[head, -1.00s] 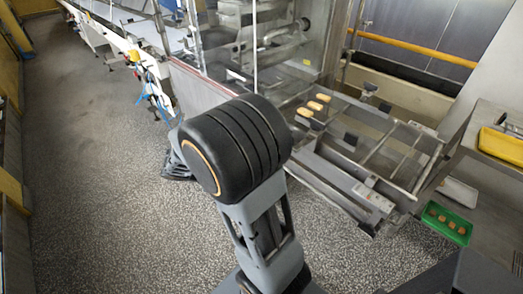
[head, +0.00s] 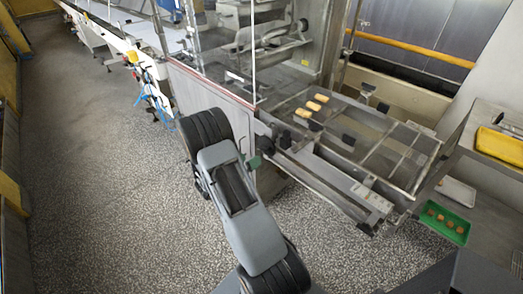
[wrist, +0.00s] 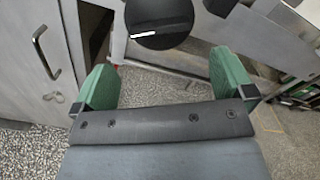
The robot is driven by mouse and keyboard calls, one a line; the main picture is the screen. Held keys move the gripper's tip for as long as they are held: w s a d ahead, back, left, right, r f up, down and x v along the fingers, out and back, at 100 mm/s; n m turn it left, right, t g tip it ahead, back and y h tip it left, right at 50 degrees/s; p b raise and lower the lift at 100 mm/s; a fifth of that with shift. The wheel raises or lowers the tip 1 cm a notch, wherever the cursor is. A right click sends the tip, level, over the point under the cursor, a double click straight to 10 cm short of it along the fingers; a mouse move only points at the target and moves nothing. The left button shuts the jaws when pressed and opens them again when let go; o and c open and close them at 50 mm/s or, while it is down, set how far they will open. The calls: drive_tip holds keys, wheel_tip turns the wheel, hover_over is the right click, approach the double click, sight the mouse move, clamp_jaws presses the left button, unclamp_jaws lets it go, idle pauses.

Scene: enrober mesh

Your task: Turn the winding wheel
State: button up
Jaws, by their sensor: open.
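A round black wheel or knob (wrist: 158,22) with a white mark on its face shows at the top of the wrist view, in front of the machine's metal side. It is cut off by the top edge. My gripper (wrist: 160,72) is open, with its two green fingers spread and nothing between them. The wheel lies beyond the fingertips, roughly centred between them; I see no contact. In the head view one green finger (head: 253,162) shows beside the machine's lower side panel, and my arm hides most of the gripper. I cannot clearly make out the wheel there.
A metal rack (head: 385,150) with several bars juts out to the right, carrying 3 biscuit-like pieces (head: 311,104). A green tray (head: 446,222) and a yellow tray (head: 500,146) stand at the far right. A cabinet door handle (wrist: 40,50) is left of the gripper. The speckled floor (head: 90,200) at left is clear.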

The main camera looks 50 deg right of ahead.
sight(268, 145)
drive_tip(key=d, duration=0.7)
drive_tip(key=shift+s+d+p, duration=0.25)
drive_tip(key=shift+p, duration=0.15)
